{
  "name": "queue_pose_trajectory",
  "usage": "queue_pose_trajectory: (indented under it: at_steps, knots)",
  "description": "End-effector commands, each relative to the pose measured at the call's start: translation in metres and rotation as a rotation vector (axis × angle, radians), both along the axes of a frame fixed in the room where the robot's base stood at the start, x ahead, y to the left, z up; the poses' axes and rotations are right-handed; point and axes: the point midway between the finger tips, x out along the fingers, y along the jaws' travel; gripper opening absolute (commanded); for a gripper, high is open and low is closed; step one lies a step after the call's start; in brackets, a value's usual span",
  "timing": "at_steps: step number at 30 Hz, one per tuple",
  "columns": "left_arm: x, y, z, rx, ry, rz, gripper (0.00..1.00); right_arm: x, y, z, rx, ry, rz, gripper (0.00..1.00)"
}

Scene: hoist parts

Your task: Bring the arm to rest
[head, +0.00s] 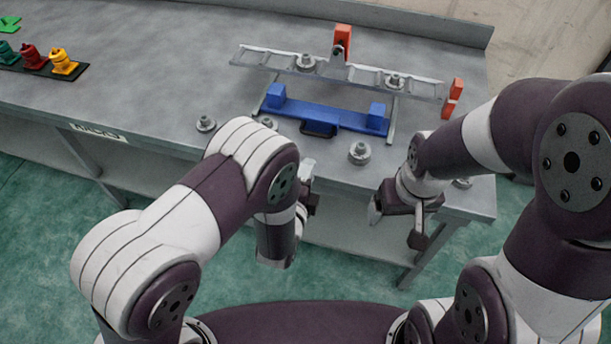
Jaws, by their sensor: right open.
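My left gripper (308,190) is in front of the table's front edge, partly hidden behind my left arm. I cannot tell whether its jaws are open. My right gripper (398,222) points down at the table's front edge, to the right of the middle. Its two fingers are apart and nothing shows between them. Both grippers are clear of the hoist parts on the table.
The grey table (170,75) carries a metal rail frame (355,75) with orange end pieces, a blue bracket (340,118) and several round metal parts (359,153). Coloured parts (62,62) stand at the far left.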

Motion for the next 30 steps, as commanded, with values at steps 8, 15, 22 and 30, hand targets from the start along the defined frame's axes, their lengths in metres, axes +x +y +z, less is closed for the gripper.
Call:
queue_pose_trajectory:
  at_steps: [8, 15, 22, 30]
  knots:
    - [0.0, 0.0, 0.0, 0.0, 0.0, 0.0, 0.38, 0.0, 0.0, 0.0, 0.0, 0.0, 0.0, 0.88]
    - [-0.03, 0.008, -0.059, -0.202, 0.404, 0.108, 0.38, 0.0, 0.0, 0.0, 0.0, 0.0, 0.0, 0.88]
    - [-0.121, 0.084, -0.031, -0.571, 1.231, 0.905, 0.38, 0.0, 0.0, 0.01, 0.0, 0.0, 0.0, 0.88]
    - [-0.153, 0.19, 0.095, -0.902, 1.212, 1.441, 0.38, 0.0, 0.0, 0.021, 0.0, 0.0, 0.0, 0.88]
